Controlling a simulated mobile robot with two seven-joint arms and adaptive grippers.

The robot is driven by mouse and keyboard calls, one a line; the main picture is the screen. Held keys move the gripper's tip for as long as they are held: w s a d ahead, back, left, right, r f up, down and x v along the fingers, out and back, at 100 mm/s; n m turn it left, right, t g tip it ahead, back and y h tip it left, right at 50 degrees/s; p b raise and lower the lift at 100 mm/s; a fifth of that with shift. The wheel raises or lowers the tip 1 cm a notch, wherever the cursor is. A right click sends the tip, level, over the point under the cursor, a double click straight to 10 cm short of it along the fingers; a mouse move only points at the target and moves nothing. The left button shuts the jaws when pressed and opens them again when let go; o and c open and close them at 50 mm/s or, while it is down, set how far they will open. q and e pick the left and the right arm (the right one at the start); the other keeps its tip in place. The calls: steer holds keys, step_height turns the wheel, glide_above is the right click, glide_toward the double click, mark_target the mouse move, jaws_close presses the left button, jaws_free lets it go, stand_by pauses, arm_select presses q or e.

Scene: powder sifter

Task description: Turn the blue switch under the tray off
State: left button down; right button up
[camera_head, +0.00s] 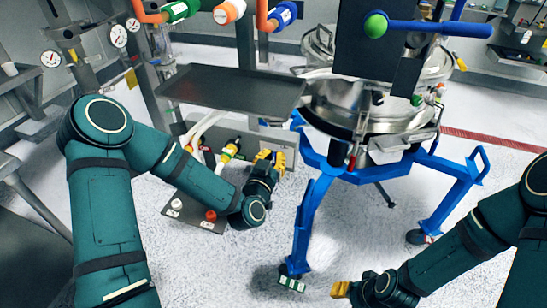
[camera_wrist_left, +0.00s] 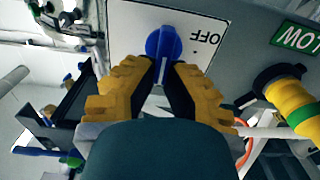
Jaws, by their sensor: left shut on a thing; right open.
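The blue switch (camera_wrist_left: 163,45) is a round knob on a white plate (camera_wrist_left: 128,30) marked "OFF", seen in the left wrist view. The yellow fingers of my left gripper (camera_wrist_left: 163,72) are shut on the switch, one on each side of its grip ridge. In the head view my left gripper (camera_head: 267,160) is at the panel under the dark tray (camera_head: 235,88), and the switch cannot be made out there. My right gripper (camera_head: 352,289) is open and empty, low at the bottom right near the floor.
A steel sifter (camera_head: 345,105) on a blue stand (camera_head: 308,215) is right of my left gripper. A yellow-green fitting (camera_head: 230,150) with pipes is just left of it. A low plate with knobs (camera_head: 190,212) lies below. The floor between the stand and my right arm is clear.

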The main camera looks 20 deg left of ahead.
arm_select(q)
steer(key=shift+w+a+f+n+b, duration=0.15)
steer(key=shift+a+f+n, duration=0.2)
steer(key=shift+n, duration=2.6)
steer(key=shift+s+a+f+n+b, duration=0.1)
steer(key=shift+a+f+n+b, duration=0.2)
steer(key=shift+n, duration=2.6)
steer(key=shift+w+a+f+n+b, duration=0.1)
steer(key=shift+a+f+n, duration=0.3)
steer(key=shift+n, duration=2.55)
steer(key=c, duration=1)
jaws_free()
